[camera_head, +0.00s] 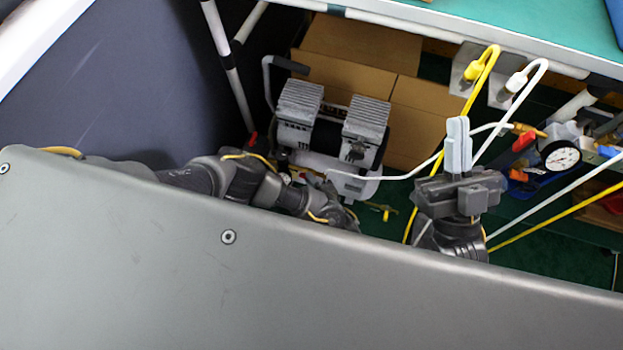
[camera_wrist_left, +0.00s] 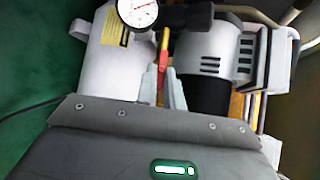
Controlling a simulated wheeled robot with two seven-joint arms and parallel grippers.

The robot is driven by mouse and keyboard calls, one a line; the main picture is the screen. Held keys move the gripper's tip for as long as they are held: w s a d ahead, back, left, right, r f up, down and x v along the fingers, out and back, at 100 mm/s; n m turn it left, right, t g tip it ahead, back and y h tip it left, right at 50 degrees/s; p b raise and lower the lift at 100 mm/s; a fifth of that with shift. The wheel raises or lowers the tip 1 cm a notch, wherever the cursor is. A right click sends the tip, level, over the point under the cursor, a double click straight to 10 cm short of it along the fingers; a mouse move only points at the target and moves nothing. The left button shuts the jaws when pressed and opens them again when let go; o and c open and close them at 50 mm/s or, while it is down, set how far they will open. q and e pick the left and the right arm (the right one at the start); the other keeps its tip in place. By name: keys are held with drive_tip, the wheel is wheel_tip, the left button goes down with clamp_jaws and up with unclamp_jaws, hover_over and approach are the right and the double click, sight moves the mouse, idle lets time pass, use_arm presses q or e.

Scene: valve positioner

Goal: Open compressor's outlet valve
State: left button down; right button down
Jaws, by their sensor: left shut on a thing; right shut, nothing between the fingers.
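The compressor (camera_head: 335,140), with ribbed grey heads and a pale tank, stands on the green floor. It fills the left wrist view (camera_wrist_left: 110,65) close up, with a round white gauge (camera_wrist_left: 137,12) at the top. The outlet valve's narrow red handle (camera_wrist_left: 163,48) is between the fingertips of my left gripper (camera_wrist_left: 163,75), which is shut on it. In the head view my left arm reaches in front of the compressor, and its fingertips cannot be made out. My right gripper (camera_head: 458,145) is shut and empty, pointing up, to the right of the compressor.
Cardboard boxes (camera_head: 350,65) stand behind the compressor. A table (camera_head: 540,25) is above at the back. Yellow and white hoses (camera_head: 490,65) hang from it near my right gripper. A gauge (camera_head: 562,157) and fittings are at the right. A pale hose crosses toward the compressor.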

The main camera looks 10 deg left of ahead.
drive_tip(key=shift+a, duration=0.1)
idle(0.4)
use_arm(q)
drive_tip(key=c, duration=1.5)
unclamp_jaws()
